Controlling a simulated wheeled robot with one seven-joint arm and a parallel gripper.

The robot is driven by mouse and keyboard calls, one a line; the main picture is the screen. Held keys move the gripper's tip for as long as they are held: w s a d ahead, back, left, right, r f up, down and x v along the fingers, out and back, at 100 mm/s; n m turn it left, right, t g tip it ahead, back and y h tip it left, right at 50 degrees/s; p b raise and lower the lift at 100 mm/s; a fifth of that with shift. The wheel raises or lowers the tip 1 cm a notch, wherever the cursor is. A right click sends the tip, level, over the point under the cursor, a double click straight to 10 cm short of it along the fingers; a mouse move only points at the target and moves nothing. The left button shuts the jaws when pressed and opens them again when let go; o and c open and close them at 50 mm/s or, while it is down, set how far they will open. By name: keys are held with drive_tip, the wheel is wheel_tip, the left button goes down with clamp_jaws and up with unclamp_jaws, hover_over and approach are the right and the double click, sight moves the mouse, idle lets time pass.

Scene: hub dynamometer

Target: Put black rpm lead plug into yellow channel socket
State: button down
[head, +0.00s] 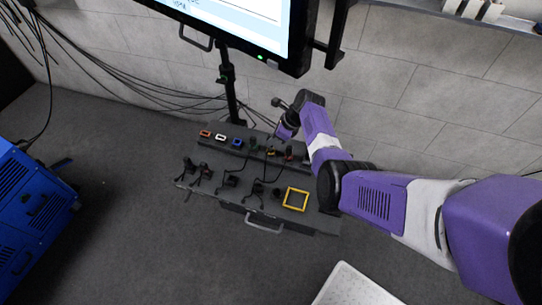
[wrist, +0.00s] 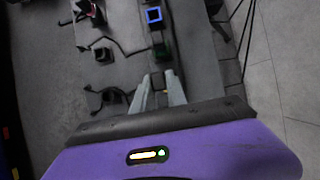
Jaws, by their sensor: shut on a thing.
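My gripper (head: 284,131) is above the back row of the dark bench, at its right part. In the wrist view its fingers (wrist: 158,90) are closed on a small dark piece, taken as the black rpm lead plug (wrist: 159,82), which is mostly hidden between them.
The back row also holds orange-red (head: 205,133), white (head: 221,137) and blue (head: 238,142) sockets. Several black plugs with cables (head: 230,180) and a yellow square frame (head: 296,207) are in front. A monitor (head: 240,25) hangs behind on a pole.

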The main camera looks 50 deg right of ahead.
drive_tip(key=shift+w+d, duration=0.15)
drive_tip(key=shift+d, duration=0.25)
drive_tip(key=shift+f, duration=0.1)
drive_tip(key=shift+f+b, duration=0.35)
drive_tip(key=shift+b, duration=0.15)
drive_tip(key=shift+f+b, duration=1.2)
drive_tip(key=shift+f, duration=0.35)
drive_tip(key=shift+r, duration=0.1)
drive_tip(key=c, duration=1.3)
unclamp_jaws()
drive_tip(key=shift+o, duration=0.2)
drive_tip(key=p+v, duration=0.2)
drive_tip(key=v, duration=0.5)
drive_tip(key=shift+s+r+p, duration=0.2)
drive_tip(key=shift+r+p, duration=0.15)
